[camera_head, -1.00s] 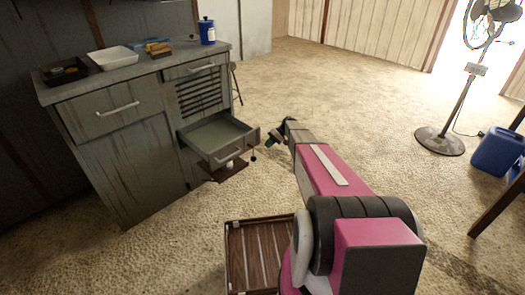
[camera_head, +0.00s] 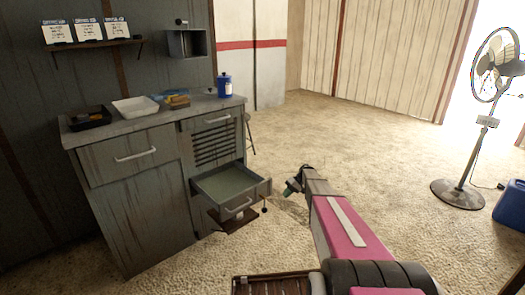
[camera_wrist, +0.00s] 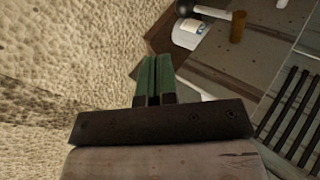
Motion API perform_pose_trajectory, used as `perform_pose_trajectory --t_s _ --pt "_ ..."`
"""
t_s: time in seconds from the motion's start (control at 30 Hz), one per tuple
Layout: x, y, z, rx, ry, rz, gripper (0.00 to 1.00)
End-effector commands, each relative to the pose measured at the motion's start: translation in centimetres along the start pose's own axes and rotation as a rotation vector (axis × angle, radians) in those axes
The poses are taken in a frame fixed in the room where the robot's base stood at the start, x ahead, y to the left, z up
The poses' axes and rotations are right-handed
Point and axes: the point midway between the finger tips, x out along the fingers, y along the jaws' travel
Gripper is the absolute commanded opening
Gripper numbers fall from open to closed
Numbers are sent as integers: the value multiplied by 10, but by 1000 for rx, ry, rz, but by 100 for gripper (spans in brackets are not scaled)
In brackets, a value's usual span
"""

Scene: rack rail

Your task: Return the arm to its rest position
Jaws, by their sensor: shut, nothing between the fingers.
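My arm, pink and grey, reaches forward from the bottom of the head view. My gripper (camera_head: 290,188) is at its far end, just right of the open drawer (camera_head: 228,187) and apart from it. In the wrist view my gripper (camera_wrist: 154,68) shows two green fingers side by side, shut with nothing between them. The fingers point over the carpeted floor beside the cabinet.
A black tray (camera_head: 88,121), a white tray (camera_head: 135,107) and a blue canister (camera_head: 224,88) stand on top. A fan (camera_head: 459,190) stands at right. The floor between is clear.

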Motion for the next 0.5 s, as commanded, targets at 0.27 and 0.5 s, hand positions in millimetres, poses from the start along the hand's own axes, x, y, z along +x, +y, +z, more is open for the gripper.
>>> perform_pose_trajectory --t_s 0.27,0.5 --pt "24 -107 128 156 -30 285 0" --pt "27 -180 232 260 10 538 0"
